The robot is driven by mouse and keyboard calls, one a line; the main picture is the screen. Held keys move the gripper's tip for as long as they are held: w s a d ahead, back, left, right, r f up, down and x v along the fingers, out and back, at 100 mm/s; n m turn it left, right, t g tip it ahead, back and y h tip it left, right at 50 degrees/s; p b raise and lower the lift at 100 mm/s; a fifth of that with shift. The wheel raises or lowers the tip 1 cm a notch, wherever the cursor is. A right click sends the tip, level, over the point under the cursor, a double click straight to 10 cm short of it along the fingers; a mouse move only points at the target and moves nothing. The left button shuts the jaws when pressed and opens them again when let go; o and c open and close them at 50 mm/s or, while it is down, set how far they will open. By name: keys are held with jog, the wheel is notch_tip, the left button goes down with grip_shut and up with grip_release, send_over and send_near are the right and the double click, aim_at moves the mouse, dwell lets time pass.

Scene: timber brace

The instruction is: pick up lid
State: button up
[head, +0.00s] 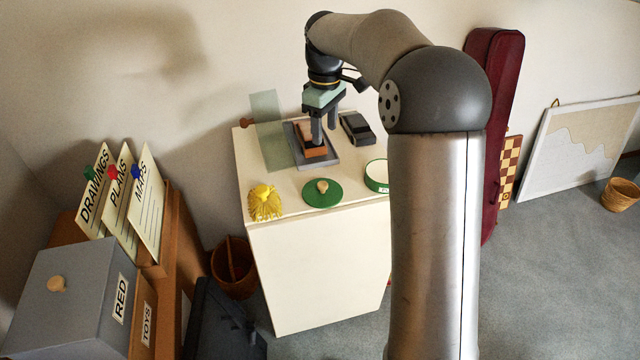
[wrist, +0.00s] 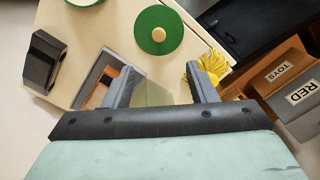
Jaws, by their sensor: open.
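The lid (head: 318,199) is a flat green disc with a pale wooden knob (head: 322,186). It lies on the white cabinet top near its front edge. In the wrist view the lid (wrist: 148,20) is at the top middle, beyond the fingertips. My gripper (head: 322,142) is open and points down over the grey tray with the orange-brown block, behind the lid in the head view. In the wrist view the gripper (wrist: 161,76) has its two fingers apart with nothing between them. A round green-and-white container (head: 377,177), partly hidden by my arm, stands right of the lid.
A yellow tasselled thing (head: 265,202) lies left of the lid. A grey tray (head: 327,158) with an orange-brown block (head: 314,147), a translucent green panel (head: 270,130) and a dark block (head: 357,128) are behind it. A grey box (head: 75,295) and upright cards stand left.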

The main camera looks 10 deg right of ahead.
send_over(323, 184)
notch_tip(323, 184, down, 12)
jog(key=shift+w+d+r, duration=0.1)
jog(key=shift+w+d, duration=0.05)
jog(key=shift+a+f, duration=0.2)
jog(key=shift+f, duration=2.55)
jog(key=c, duration=1.1)
